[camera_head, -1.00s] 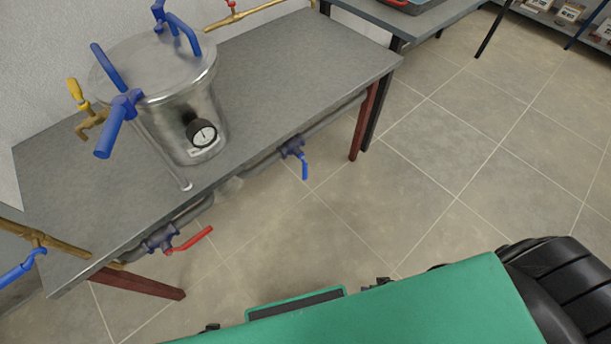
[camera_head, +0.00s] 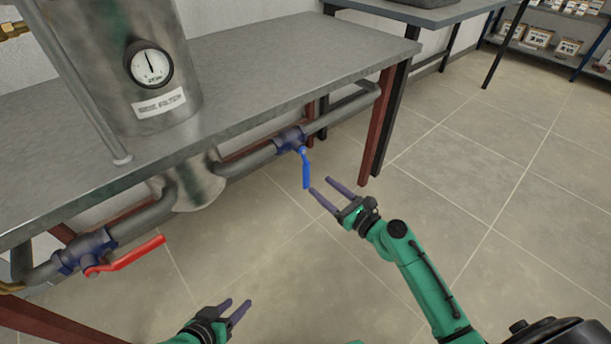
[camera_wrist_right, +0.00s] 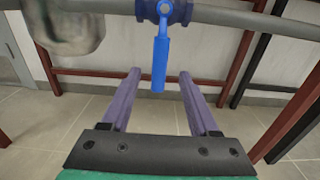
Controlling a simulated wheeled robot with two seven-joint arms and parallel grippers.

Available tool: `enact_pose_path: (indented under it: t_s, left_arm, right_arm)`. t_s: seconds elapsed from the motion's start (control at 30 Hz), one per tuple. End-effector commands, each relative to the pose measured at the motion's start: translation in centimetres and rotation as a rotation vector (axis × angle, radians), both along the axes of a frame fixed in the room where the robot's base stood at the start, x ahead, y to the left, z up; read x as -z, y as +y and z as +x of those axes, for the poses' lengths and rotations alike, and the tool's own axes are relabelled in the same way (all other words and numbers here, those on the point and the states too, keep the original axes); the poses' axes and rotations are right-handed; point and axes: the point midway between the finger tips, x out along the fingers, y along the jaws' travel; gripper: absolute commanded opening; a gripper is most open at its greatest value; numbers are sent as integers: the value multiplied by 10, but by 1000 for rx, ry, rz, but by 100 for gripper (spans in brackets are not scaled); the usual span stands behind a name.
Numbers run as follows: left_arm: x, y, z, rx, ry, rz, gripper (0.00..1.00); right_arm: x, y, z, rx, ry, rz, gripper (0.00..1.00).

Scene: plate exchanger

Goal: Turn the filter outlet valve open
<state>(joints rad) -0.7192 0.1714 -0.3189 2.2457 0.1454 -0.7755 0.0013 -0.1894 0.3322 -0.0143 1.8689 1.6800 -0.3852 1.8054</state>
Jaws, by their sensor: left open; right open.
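Two lever valves sit on the grey pipe under the filter's table. One has a blue lever (camera_head: 305,168) hanging down, across the pipe, from a dark blue body (camera_head: 290,139). The other has a red lever (camera_head: 128,255) lying roughly along the pipe. No label on either names it the outlet. My right gripper (camera_head: 320,186) is open, close to the blue lever's lower end. In the right wrist view the blue lever (camera_wrist_right: 159,65) appears between the open fingers, its tip ahead of the palm; contact is not visible. My left gripper (camera_head: 237,304) is open and empty, low in front.
The metal filter (camera_head: 135,60) with a gauge (camera_head: 150,66) stands on the grey table (camera_head: 260,85). The pipe (camera_head: 245,163) runs below the table's front edge. A dark red table leg (camera_head: 377,125) stands right of the blue lever. The floor in front is clear.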

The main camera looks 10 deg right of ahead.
Motion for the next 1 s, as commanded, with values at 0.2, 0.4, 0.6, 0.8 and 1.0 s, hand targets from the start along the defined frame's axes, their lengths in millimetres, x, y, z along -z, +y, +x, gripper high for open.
enact_pose_path:
  t_s: [0.2, 0.4, 0.6, 0.8, 1.0]
  left_arm:
    - [3, -2, 1, -1, -9, -7, 50]
    - [5, -8, 1, -3, -38, -30, 50]
    - [4, -8, 2, -3, -40, -32, 50]
    - [4, -8, 1, -3, -39, -32, 50]
    - [4, -8, 1, -3, -39, -32, 50]
  right_arm:
    - [0, 26, 50, 1, -3, -1, 61]
    - [1, 36, 69, 1, 0, -1, 61]
    - [1, 37, 69, 1, 1, -2, 61]
    - [1, 36, 69, 1, 1, -3, 0]
    - [1, 36, 69, 1, 1, -3, 0]
